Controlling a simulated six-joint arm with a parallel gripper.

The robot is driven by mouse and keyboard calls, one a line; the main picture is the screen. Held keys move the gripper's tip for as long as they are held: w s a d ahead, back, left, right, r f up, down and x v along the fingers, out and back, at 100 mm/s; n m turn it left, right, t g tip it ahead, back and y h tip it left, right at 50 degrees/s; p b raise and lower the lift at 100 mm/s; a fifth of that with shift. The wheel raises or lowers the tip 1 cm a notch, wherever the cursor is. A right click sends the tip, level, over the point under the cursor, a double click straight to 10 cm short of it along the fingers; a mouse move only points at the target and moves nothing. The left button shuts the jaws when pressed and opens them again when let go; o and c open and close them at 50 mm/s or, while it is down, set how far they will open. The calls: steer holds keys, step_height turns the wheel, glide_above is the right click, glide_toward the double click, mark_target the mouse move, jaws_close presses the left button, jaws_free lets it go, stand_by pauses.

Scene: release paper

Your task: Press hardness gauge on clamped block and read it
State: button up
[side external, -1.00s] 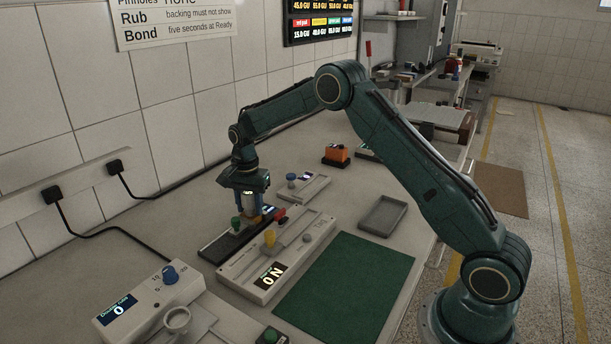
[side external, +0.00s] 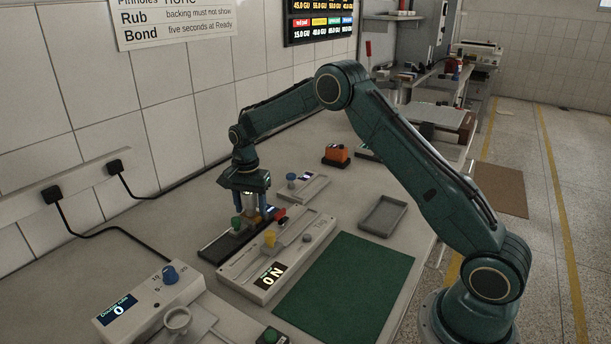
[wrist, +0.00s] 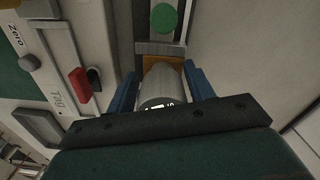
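The hardness gauge (wrist: 163,84) is a grey cylinder with a small lit display, upright between the blue fingers of my gripper (wrist: 160,78); my gripper (side external: 250,208) also shows in the side view. The gauge stands over an orange-tan block (wrist: 160,50), which lies by a grey jaw of a long dark clamp fixture (side external: 213,249) with a green knob (side external: 236,223). The knob (wrist: 164,19) is ahead of the gauge in the wrist view. The fingers flank the gauge closely; whether they grip it is unclear. The display is partly hidden and its reading is not legible.
The mat is clear.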

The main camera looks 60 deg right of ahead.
steer(key=shift+o, duration=0.9)
steer(key=shift+w+r, duration=0.1)
steer(key=shift+r, duration=0.9)
step_height(320, 180, up, 12)
steer(key=shift+f, duration=0.2)
steer(key=shift+r, duration=0.2)
steer(key=shift+r, duration=0.1)
